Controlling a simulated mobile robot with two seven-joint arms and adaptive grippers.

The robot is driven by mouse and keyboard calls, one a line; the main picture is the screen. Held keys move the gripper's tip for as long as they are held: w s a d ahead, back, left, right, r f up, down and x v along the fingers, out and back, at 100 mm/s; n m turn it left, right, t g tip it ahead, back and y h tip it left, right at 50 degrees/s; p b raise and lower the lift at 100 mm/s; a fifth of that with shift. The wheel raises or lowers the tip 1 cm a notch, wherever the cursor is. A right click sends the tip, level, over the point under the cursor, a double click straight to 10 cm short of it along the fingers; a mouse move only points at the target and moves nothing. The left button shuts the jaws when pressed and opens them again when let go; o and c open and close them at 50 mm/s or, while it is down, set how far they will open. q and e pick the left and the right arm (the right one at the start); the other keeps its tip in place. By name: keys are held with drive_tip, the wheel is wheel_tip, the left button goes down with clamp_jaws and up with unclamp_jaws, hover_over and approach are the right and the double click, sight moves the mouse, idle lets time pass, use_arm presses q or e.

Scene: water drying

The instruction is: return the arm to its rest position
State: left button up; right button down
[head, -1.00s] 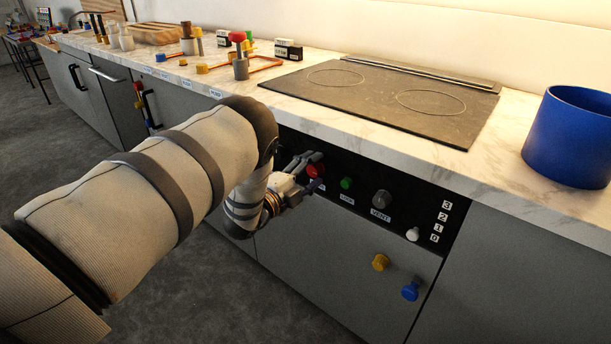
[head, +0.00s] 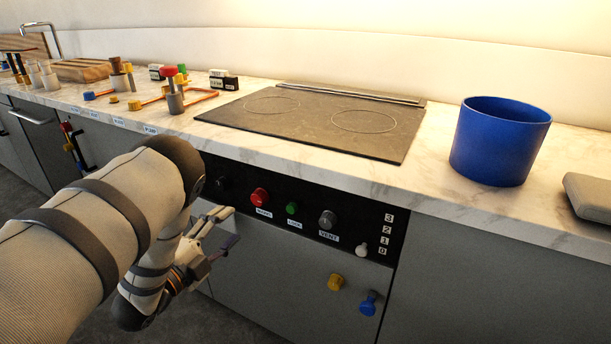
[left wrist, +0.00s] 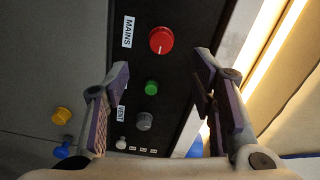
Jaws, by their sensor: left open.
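My left arm (head: 95,225) comes in from the left. Its gripper (head: 226,227) is open and empty, below and left of the red MAINS knob (head: 259,197) and apart from it. In the left wrist view the two fingers of the gripper (left wrist: 161,62) are spread, with nothing between them. The red knob (left wrist: 161,40) and the green button (left wrist: 151,88) show beyond the fingers. My right gripper is not in view.
The black control panel (head: 345,215) also carries a grey VENT knob (head: 327,220) and a white knob (head: 362,250). Yellow (head: 336,282) and blue (head: 368,303) knobs stick out below. A cooktop (head: 320,125) and a blue pot (head: 500,140) are on the counter.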

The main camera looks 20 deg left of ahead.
use_arm(q)
drive_tip(key=s+d+f+n+g+y+p, duration=0.1)
drive_tip(key=s+d+f+n+g, duration=0.3)
drive_tip(key=s+f, duration=0.5)
drive_tip(key=s+d+f+n+g+y, duration=0.1)
drive_tip(key=s+d+f+n+g, duration=0.2)
drive_tip(key=s+f+n+g, duration=0.45)
drive_tip(key=s+d+n+g, duration=0.2)
drive_tip(key=s+d+g, duration=0.2)
drive_tip(key=s, duration=0.8)
drive_tip(key=s+d+n+g, duration=0.3)
drive_tip(key=s+d+g, duration=0.1)
drive_tip(key=s, duration=0.8)
drive_tip(key=shift+s+d+f+g+h, duration=0.15)
drive_tip(key=shift+s+f+g+h, duration=0.1)
drive_tip(key=shift+s+g+h, duration=0.25)
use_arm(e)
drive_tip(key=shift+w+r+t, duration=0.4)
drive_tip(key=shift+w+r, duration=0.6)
use_arm(q)
drive_tip(key=shift+w, duration=0.2)
